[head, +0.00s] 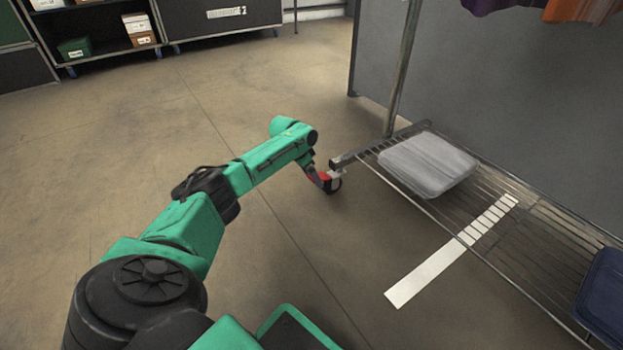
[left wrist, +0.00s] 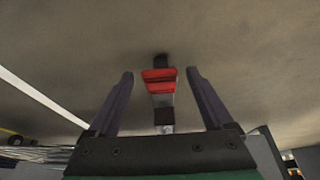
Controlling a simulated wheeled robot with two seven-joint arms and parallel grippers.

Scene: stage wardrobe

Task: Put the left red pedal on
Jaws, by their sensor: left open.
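The red pedal (left wrist: 158,86) shows in the left wrist view at the end of a grey metal part, with a dark piece below it. In the head view a bit of red (head: 322,176) shows beside the corner of the wire rack, mostly hidden by my gripper. My left gripper (head: 327,184) is at that corner, low near the floor. It is open in the left wrist view (left wrist: 160,73), with one dark finger on each side of the pedal and a gap on both sides. I cannot tell whether the pedal is pressed down. My right gripper is not in view.
The rack's wire shelf (head: 515,235) carries a grey folded bundle (head: 427,164) and a dark blue one (head: 603,290). A metal post (head: 403,65) rises beside a grey panel (head: 500,95). White strips (head: 430,276) mark the floor. The floor to the left is clear.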

